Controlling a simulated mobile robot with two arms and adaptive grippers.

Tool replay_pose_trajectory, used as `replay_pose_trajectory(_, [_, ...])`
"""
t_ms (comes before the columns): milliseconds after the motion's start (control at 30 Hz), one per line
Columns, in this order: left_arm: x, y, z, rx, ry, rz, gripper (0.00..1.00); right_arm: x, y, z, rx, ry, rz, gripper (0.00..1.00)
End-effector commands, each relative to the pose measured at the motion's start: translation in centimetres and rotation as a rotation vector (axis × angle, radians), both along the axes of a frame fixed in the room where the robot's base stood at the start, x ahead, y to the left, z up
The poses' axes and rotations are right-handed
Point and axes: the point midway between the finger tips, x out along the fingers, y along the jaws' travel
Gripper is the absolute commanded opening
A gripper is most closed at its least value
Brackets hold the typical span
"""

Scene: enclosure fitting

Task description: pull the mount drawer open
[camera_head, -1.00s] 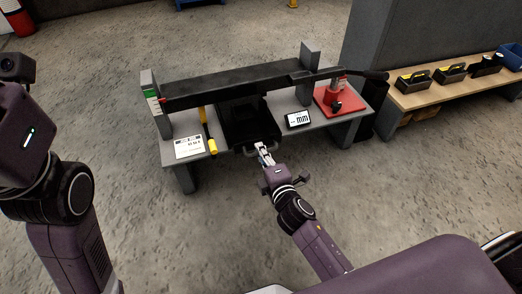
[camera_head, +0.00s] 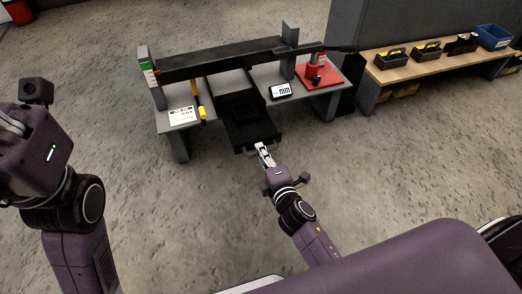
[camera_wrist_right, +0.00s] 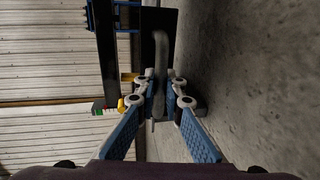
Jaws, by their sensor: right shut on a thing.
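The black mount drawer (camera_head: 252,128) sticks out past the front edge of the grey bench (camera_head: 222,79) in the head view. Its grey bar handle is at the drawer's front. My right gripper (camera_head: 262,150) is at that handle. In the right wrist view the right gripper (camera_wrist_right: 160,95) has both fingers closed around the handle (camera_wrist_right: 160,50). My left gripper (camera_head: 14,122) is at the far left of the head view, well away from the bench; its finger opening is not clear.
A long black beam (camera_head: 220,59) spans the bench. A yellow-handled tool (camera_head: 203,112), a white label card (camera_head: 182,116), a small display (camera_head: 281,91) and a red device (camera_head: 318,75) are on the bench. A side bench (camera_head: 420,64) holds black totes and a blue bin (camera_head: 494,37). Floor in front is clear.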

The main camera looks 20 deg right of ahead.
Motion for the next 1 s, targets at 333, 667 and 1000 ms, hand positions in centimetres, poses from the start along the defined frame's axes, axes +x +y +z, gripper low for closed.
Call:
replay_pose_trajectory(333, [0.0,0.0,0.1,0.001,-0.003,0.001,0.0,0.0,0.0,-0.1,0.0,0.001,-0.001,0.17])
replay_pose_trajectory(667, [-0.1,0.0,0.2,0.003,-0.005,0.002,0.0,-1.6,-0.1,0.2,0.0,0.002,0.0,0.17])
replay_pose_trajectory(1000, [-0.1,0.0,0.1,0.002,-0.005,0.001,0.0,-8.2,-0.3,1.5,0.0,0.005,-0.002,0.17])
